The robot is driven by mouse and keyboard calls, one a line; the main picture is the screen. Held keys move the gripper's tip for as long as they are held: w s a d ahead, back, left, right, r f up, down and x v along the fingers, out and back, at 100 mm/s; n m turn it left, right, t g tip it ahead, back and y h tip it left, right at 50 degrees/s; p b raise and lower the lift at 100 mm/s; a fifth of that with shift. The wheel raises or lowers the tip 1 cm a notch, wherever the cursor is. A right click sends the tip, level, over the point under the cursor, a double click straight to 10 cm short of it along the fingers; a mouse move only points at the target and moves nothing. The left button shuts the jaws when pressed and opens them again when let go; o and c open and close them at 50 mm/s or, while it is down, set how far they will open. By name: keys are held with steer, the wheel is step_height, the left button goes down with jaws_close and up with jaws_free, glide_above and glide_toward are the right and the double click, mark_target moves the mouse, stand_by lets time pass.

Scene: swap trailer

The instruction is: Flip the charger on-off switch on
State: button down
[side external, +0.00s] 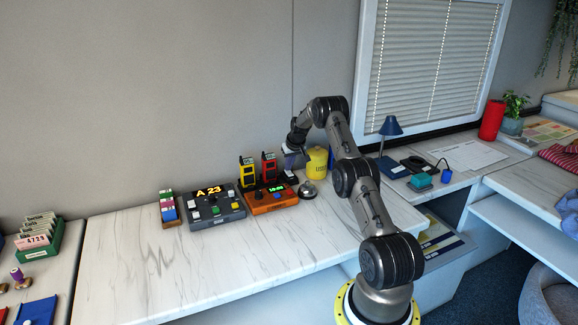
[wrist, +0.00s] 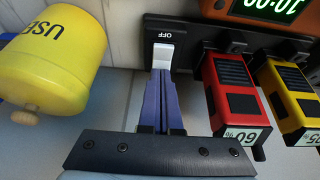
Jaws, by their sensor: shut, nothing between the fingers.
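The charger (wrist: 195,36) is a dark bar in the wrist view with a red battery pack (wrist: 232,92) and a yellow one (wrist: 290,92) docked in it. Its switch (wrist: 163,54) is a small white piece at the charger's left end, below an upside-down "OFF" label. My gripper (wrist: 161,74) is shut and empty, its blue-purple fingers together with their tips right at the switch's lower edge. I cannot tell whether they touch it. In the side view my gripper (side external: 290,162) is low beside the red pack (side external: 269,168); the switch is too small to make out there.
A yellow tin marked "USE" (wrist: 50,55) stands close left of my fingers in the wrist view. In the side view, an orange clock box (side external: 270,200), a grey "A 23" console (side external: 215,208) and a bell (side external: 308,190) stand nearby. The counter's front left (side external: 180,265) is clear.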

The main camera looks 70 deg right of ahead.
steer(key=shift+w+d+f, duration=0.1)
steer(key=shift+d+f, duration=0.05)
steer(key=shift+f, duration=0.1)
stand_by(0.3)
steer(key=shift+s+a, duration=0.6)
steer(key=shift+r, duration=0.1)
steer(key=w+d+r+v, duration=0.1)
steer(key=v, duration=1.2)
steer(key=shift+w+d+r, duration=0.2)
steer(key=shift+w+r, duration=0.05)
steer(key=shift+r, duration=0.15)
